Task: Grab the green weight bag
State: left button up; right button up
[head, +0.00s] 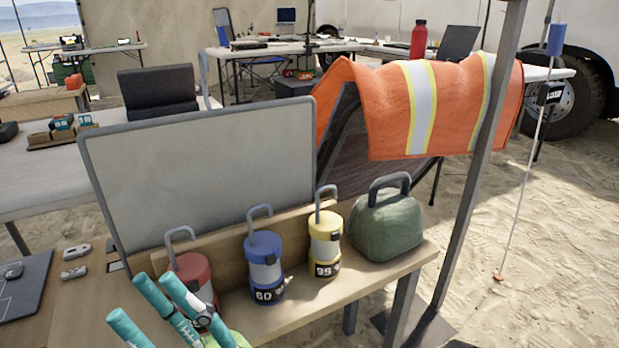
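The green weight bag (385,225) sits on the right end of the wooden shelf, with its dark handle arched upright on top. It stands right of the yellow weight and looks free of any gripper. I do not see my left gripper. I cannot make out the fingers of my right gripper, and nothing of it shows at the bag.
Yellow (325,245), blue (264,268) and red (192,275) hooked weights stand left of the bag. A grey board (205,165) rises behind them. Teal handles (180,312) stick up at lower left. A grey pole (468,200) and orange vest (395,110) are close by.

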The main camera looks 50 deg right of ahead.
aim_at(385, 223)
jog(key=z, duration=1.95)
